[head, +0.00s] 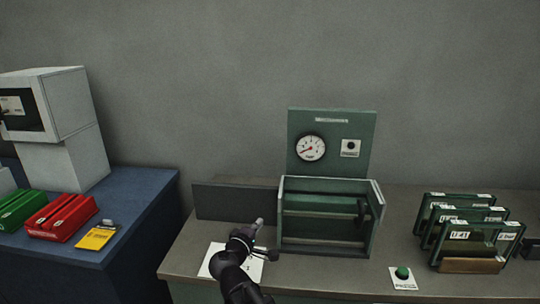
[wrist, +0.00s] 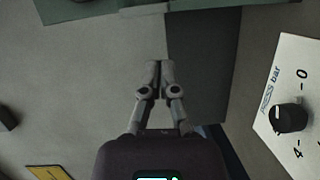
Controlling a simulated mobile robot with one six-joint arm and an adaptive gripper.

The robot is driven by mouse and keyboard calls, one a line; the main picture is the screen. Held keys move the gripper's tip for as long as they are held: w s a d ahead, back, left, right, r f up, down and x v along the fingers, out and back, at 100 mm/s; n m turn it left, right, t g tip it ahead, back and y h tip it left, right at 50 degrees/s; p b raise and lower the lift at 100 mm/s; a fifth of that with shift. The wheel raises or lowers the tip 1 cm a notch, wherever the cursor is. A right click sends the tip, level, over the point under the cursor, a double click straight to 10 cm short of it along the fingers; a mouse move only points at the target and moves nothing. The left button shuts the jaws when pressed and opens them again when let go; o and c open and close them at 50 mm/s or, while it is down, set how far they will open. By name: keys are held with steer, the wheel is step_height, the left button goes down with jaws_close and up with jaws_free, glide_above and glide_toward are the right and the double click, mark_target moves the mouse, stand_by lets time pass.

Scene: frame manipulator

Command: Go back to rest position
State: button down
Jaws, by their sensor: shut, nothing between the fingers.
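My gripper (head: 257,224) is at the end of my dark arm, in front of and to the left of the green frame fixture (head: 330,238). In the wrist view its two fingers (wrist: 158,68) are together at the tips with nothing between them. The gripper is above the grey bench, over a white dial plate (head: 214,262). The plate also shows at the right of the wrist view (wrist: 290,75), marked "bar", with a black knob (wrist: 288,118). My arm hides part of this plate in the head view.
A gauge panel (head: 358,127) stands behind the fixture. Several green frames (head: 462,241) stand at the right, near a green button (head: 402,272). A low grey panel (head: 213,202) is left of the fixture. The blue table (head: 140,215) holds green and red holders (head: 62,217) and a yellow item (head: 96,237).

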steer(key=s+d+f+m+g, duration=0.2)
steer(key=d+f+m+g, duration=0.1)
steer(key=d, duration=0.4)
steer(key=s+d+f+m+g+y+p, duration=0.1)
steer(key=s+d+f+m+g, duration=0.1)
steer(key=d+f+g, duration=0.3)
steer(key=s+d+f+m+g+p, duration=0.1)
steer(key=s+d+f+m+g, duration=0.2)
steer(key=d, duration=0.6)
steer(key=shift+s+f+m+g+y, duration=0.15)
steer(key=shift+f+m+g, duration=0.2)
steer(key=shift+m, duration=0.2)
steer(key=shift+w+f+m+g+y, duration=0.1)
steer(key=shift+f+m+g+y, duration=0.1)
steer(key=shift+m+g, duration=0.25)
steer(key=s+d+f+m+g+y+p, duration=0.1)
steer(key=s+m+g+y, duration=0.2)
steer(key=s+y, duration=0.2)
steer(key=shift+s+d+f, duration=0.3)
steer(key=shift+s+d, duration=0.05)
steer(key=shift+s, duration=0.15)
